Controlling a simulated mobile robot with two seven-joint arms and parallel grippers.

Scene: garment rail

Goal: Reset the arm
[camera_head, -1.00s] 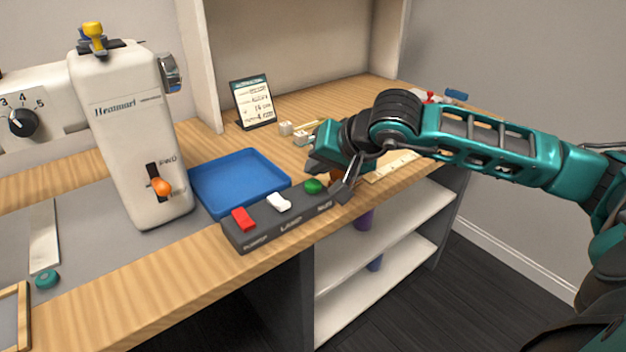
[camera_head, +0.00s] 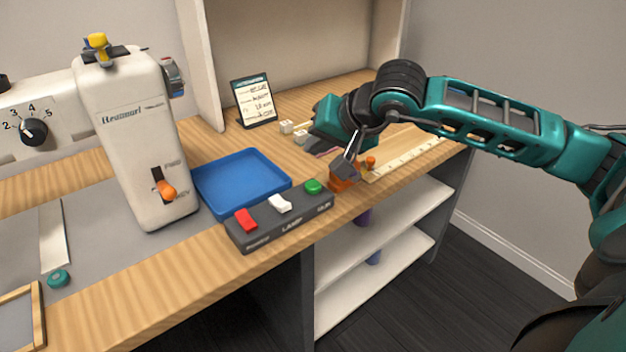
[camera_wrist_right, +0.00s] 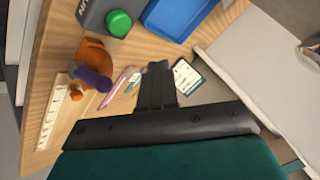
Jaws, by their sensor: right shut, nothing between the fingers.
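My right arm reaches in from the right in the head view. Its teal and black gripper (camera_head: 345,165) is above the table, up and right of the switch box (camera_head: 284,228). In the right wrist view the dark fingers (camera_wrist_right: 157,82) are together with nothing between them. The switch box carries a red switch (camera_head: 245,219), a white switch (camera_head: 279,203) and a green button (camera_head: 313,186). The gripper looks clear of the button, which also shows in the wrist view (camera_wrist_right: 119,23). My left gripper is not in view.
A blue tray (camera_head: 243,181) lies behind the box, beside the white sewing machine (camera_head: 140,150). A small sign (camera_head: 253,103) stands at the back. An orange object (camera_head: 342,181) and a ruler (camera_head: 407,160) lie near the gripper. Shelves (camera_head: 400,210) are below.

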